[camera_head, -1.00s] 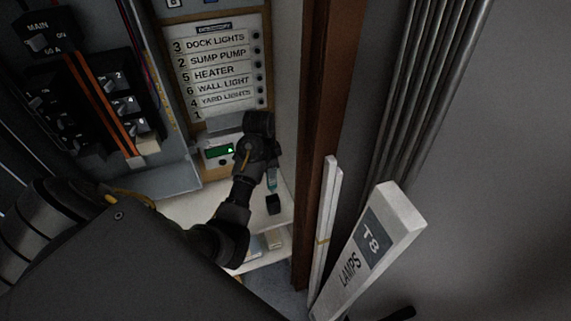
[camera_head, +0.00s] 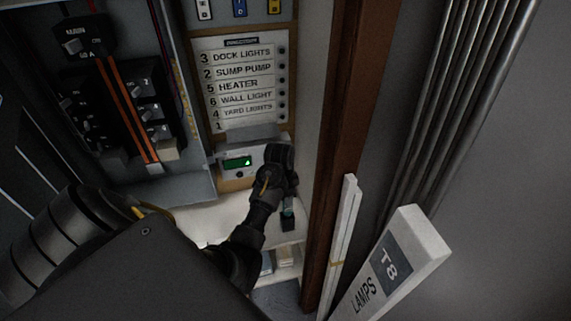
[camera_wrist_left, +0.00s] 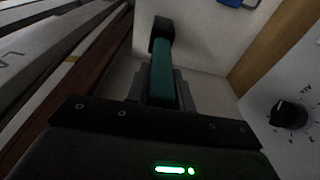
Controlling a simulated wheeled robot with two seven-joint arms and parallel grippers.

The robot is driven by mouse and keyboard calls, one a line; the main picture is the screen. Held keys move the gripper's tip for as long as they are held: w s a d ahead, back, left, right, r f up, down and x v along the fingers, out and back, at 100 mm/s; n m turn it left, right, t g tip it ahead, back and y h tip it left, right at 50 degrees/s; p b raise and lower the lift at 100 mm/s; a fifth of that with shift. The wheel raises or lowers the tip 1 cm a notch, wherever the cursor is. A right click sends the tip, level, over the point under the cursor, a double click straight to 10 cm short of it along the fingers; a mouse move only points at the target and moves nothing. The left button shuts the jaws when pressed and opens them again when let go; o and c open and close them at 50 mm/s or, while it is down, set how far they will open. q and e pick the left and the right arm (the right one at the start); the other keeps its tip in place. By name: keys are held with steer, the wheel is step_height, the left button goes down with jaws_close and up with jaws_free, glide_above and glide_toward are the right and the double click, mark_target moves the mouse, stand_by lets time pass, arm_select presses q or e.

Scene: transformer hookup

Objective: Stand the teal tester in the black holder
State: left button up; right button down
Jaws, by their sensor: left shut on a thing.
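My left gripper (camera_head: 287,192) is shut on the teal tester (camera_head: 288,208), which points down below the fingers. The black holder (camera_head: 289,224) stands on the white shelf, directly under the tester's lower end. The lower end looks at or just over the holder's mouth; I cannot tell whether it is inside. In the left wrist view the teal tester (camera_wrist_left: 163,75) runs away from the fingers and ends at the black holder (camera_wrist_left: 159,36). My right gripper is not in view.
A white shelf (camera_head: 200,214) lies under the gripper. Behind it are a meter box with a green display (camera_head: 238,162) and a labelled directory panel (camera_head: 245,85). A brown post (camera_head: 345,130) and a white lamp carton (camera_head: 395,260) stand at the right.

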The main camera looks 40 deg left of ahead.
arm_select(q)
steer(key=shift+f, duration=0.25)
steer(key=o, duration=1.1)
steer(key=shift+c, duration=0.2)
